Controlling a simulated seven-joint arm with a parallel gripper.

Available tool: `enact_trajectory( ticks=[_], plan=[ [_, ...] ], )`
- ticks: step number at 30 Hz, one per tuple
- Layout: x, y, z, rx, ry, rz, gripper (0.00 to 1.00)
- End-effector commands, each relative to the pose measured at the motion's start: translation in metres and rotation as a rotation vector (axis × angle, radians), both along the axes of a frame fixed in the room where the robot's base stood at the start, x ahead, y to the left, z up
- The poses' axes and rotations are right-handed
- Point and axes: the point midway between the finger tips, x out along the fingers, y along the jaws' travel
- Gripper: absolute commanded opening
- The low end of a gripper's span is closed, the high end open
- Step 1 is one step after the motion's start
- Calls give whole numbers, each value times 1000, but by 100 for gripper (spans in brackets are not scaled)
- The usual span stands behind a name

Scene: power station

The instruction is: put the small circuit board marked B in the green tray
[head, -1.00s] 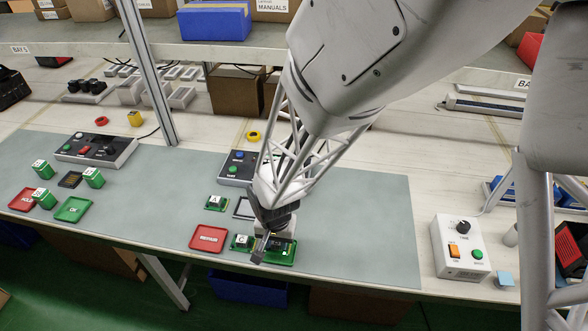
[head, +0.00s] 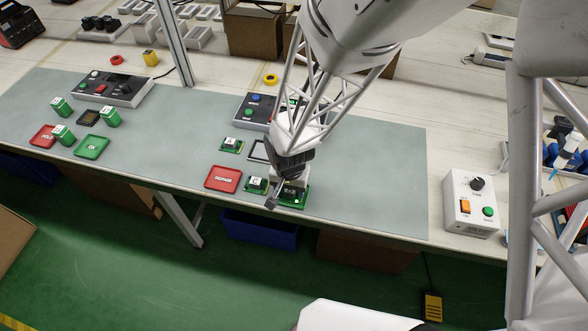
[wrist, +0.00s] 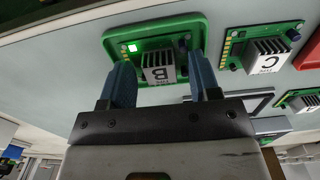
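The small circuit board marked B (wrist: 158,66) lies inside the green tray (wrist: 150,29) in the wrist view, its green light lit. In the head view the board (head: 291,193) shows in part beside my gripper, with the tray's edge (head: 298,206) near the mat's front. My gripper (wrist: 161,72) is just over the board. Its two blue fingers stand well apart, one on each side of the B block, with a visible gap on both sides. In the head view my gripper (head: 282,190) hides part of the board and tray.
Board C (head: 256,184) sits close left of the tray. Board A (head: 231,145), a red tray (head: 223,179) and a dark square frame (head: 258,151) are nearby. A button box (head: 250,110) stands behind. The mat right of the tray is clear up to a white switch box (head: 470,205).

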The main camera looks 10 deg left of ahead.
Motion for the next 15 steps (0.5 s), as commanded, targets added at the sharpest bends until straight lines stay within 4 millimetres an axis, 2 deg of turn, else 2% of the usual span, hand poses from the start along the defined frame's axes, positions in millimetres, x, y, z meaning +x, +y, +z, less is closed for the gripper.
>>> enact_trajectory(
  ticks=[8, 15],
  plan=[
    [0, 0, 2, 0, -1, 0, 56],
    [1, 1, 15, 2, -2, 0, 56]
  ],
)
